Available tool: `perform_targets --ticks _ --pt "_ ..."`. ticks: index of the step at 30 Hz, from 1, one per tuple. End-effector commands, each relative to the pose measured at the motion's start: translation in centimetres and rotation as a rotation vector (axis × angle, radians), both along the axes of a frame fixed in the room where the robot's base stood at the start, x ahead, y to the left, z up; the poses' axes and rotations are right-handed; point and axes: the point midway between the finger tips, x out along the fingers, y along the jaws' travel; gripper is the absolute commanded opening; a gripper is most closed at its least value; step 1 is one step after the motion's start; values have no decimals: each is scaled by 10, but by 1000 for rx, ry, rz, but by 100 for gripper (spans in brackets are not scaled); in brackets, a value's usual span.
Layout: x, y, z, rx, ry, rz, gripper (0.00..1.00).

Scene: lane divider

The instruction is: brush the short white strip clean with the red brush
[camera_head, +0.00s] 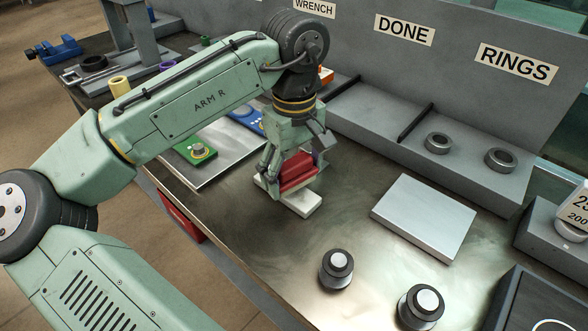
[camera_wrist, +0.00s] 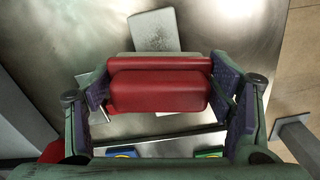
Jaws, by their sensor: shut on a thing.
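My gripper (camera_head: 288,180) is shut on the red brush (camera_head: 298,170) and holds it over the short white strip (camera_head: 304,204). In the wrist view the brush (camera_wrist: 160,88) lies crosswise between the two fingers of my gripper (camera_wrist: 170,95). The strip (camera_wrist: 152,30) sticks out beyond the brush, with grey speckles on its top. The brush hides the strip's middle, and a small white edge shows on the near side. I cannot tell whether the brush touches the strip.
A pale flat block (camera_head: 424,216) lies to the right. Two dark round knobs with light tops (camera_head: 336,268) (camera_head: 421,305) stand at the front. A silver plate (camera_head: 225,160) with a green piece (camera_head: 196,151) is at the left. Grey rings (camera_head: 438,142) sit on the back shelf.

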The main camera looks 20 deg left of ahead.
Motion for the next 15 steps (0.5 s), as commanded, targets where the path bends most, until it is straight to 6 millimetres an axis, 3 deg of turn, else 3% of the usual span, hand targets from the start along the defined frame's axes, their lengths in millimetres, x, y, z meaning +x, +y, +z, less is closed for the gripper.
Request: perform_targets --ticks 15 --pt "0 0 -4 0 0 0 41"
